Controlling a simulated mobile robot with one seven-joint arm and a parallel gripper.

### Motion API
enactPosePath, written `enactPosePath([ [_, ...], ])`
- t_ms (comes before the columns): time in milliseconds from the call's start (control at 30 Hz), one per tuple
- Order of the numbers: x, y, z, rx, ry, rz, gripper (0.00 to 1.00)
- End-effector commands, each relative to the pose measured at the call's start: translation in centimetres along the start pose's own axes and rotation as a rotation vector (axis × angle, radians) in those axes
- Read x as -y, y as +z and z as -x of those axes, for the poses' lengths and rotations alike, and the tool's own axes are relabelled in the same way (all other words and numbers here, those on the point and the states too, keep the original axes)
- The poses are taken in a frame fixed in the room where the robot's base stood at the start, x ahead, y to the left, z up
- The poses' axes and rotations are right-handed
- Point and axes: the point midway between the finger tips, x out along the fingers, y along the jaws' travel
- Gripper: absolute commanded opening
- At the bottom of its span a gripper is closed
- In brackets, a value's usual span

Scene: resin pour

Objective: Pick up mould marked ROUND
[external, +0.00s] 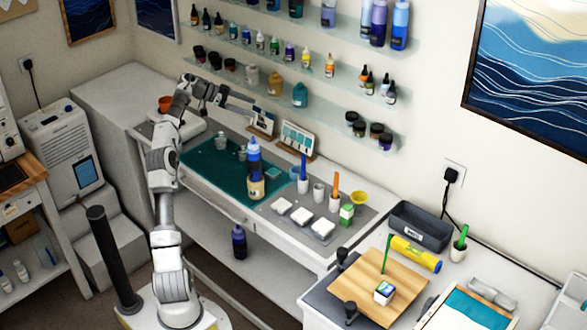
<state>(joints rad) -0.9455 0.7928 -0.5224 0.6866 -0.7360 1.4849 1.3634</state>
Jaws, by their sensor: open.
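Three small white moulds sit in a row on the grey mat at the front right of the workbench: a left one (281,205), a middle one (301,215) and a right one (322,228). Their markings are too small to read, so I cannot tell which says ROUND. My gripper (243,103) is raised above the back of the bench, near the shelves, well to the upper left of the moulds. It is open and holds nothing that I can see.
A blue-capped bottle (254,170) stands on the green mat (205,160), left of the moulds. Bottle shelves (300,85) line the wall.

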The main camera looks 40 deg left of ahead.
Motion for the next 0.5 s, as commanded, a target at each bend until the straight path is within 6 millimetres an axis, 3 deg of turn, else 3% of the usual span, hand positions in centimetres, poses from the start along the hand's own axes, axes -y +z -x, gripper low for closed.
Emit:
enactPosePath([
  [167,-0.3,1.7,-1.1,0.004,0.005,0.002,1.0],
  [333,-0.4,4.7,-2.5,0.005,0.006,0.007,1.0],
  [500,-0.4,9.7,-4.9,0.005,0.008,0.01,1.0],
])
